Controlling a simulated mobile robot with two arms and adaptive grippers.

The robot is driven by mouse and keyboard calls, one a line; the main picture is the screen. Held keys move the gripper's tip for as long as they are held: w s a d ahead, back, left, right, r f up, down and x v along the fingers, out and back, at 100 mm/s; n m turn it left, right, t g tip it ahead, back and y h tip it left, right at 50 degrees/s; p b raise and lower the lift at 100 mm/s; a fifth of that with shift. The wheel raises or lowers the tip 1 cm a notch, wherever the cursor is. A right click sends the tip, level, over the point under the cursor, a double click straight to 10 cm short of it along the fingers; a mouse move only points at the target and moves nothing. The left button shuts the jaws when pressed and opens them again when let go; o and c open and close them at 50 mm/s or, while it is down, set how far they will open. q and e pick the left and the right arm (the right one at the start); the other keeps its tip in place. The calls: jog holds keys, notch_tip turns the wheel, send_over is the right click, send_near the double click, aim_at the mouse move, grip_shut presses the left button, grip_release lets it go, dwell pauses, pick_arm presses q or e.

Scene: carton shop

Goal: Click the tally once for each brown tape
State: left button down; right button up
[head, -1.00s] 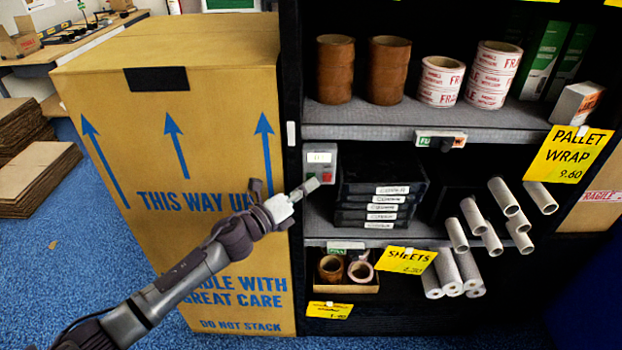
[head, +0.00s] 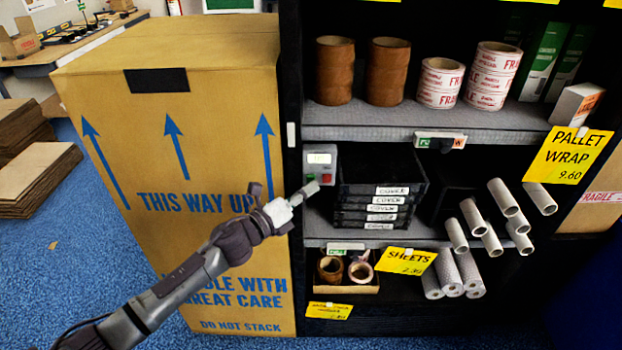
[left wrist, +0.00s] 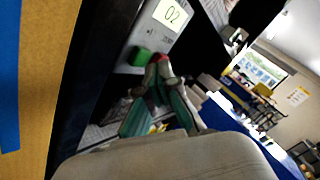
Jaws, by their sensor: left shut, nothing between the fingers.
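The tally (head: 321,158) is a small grey box with a pale display and green and red buttons, at the left end of the middle shelf. In the left wrist view the tally's display (left wrist: 170,14) reads 02, and its green button (left wrist: 142,57) shows. My left gripper (head: 311,187) is shut and empty, its tips just below and in front of the tally. In the left wrist view the gripper (left wrist: 159,72) partly covers a red button; I cannot tell whether it touches. Brown tape stands in two stacks (head: 335,70) (head: 388,71) on the upper shelf. Brown rolls (head: 331,268) also lie in a low box.
Red-and-white FRAGILE tape (head: 441,82) stands right of the brown stacks. Black trays (head: 381,195) sit beside the tally. Pale tubes (head: 503,197) stick out at the right. A big carton (head: 200,120) stands left of the shelf, close behind my left arm.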

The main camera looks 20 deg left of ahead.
pick_arm(q)
jog(key=shift+s, duration=0.25)
jog(key=s, duration=0.2)
jog(key=s+d, duration=0.1)
jog(key=s, duration=0.1)
jog(key=shift+s+d+p, duration=0.2)
jog(key=shift+s+p, duration=0.15)
jog(key=shift+p, duration=0.05)
dwell(1.9)
jog(key=s+n+p, duration=0.1)
jog(key=n+p, duration=0.2)
jog(key=n, duration=0.3)
jog(key=s+n+p, duration=0.1)
jog(key=n+p, duration=0.2)
jog(key=n, duration=0.3)
jog(key=s+d+n+t+p, duration=0.1)
jog(key=n+p, duration=0.3)
jog(key=n, duration=0.3)
jog(key=shift+s, duration=0.35)
jog(key=shift+w, duration=0.15)
